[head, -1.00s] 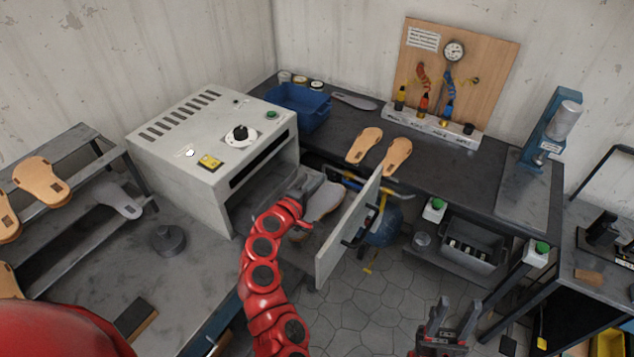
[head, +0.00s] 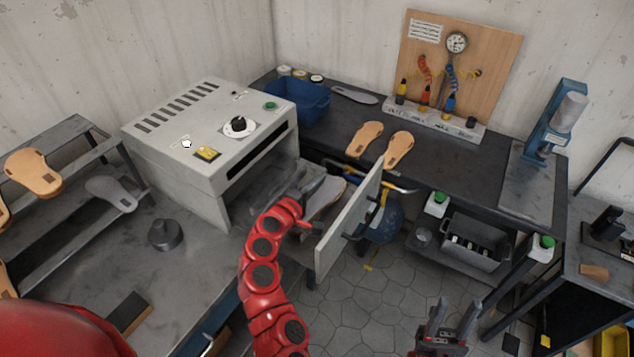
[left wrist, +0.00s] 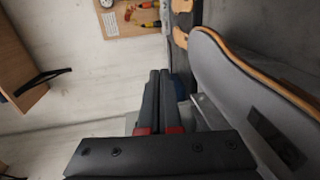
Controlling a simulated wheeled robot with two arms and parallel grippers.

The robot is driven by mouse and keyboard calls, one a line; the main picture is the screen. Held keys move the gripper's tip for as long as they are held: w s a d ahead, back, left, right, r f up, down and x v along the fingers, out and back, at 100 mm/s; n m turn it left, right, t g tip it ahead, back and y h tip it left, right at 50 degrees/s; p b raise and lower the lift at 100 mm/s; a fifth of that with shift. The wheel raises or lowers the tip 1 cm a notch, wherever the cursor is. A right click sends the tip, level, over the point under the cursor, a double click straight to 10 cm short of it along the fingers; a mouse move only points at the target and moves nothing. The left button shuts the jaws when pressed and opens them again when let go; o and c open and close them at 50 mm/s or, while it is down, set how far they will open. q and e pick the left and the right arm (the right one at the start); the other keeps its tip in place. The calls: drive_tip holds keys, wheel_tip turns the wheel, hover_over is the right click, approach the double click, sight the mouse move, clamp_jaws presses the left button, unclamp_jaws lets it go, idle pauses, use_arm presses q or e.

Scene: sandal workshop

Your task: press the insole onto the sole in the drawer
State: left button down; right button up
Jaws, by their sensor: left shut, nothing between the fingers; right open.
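A grey sole-shaped piece with a tan edge (head: 325,196) is in the open drawer (head: 347,222) of the grey machine. In the left wrist view the piece (left wrist: 262,105) fills the right side, with a dark rectangular patch on its grey face. It looks tilted, and I cannot tell whether its layers touch all along. My left gripper (head: 304,184) is at the drawer beside the piece, and my arm hides part of the drawer. Its fingers (left wrist: 160,100) are shut and empty. My right gripper (head: 455,310) is open and empty, low over the floor.
The grey machine (head: 205,135) stands behind the drawer. Two tan insoles (head: 398,150), a grey sole (head: 355,96) and a blue bin (head: 298,103) are on the dark bench. A rack (head: 70,215) at the left holds more pieces. A dark round weight (head: 165,235) stands nearby.

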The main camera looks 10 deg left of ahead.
sight(317, 199)
use_arm(q)
drive_tip(key=shift+f+b, duration=1.7)
drive_tip(key=shift+f, duration=0.15)
drive_tip(key=shift+r, duration=0.1)
wheel_tip(317, 199, up, 7)
drive_tip(key=p, duration=0.5)
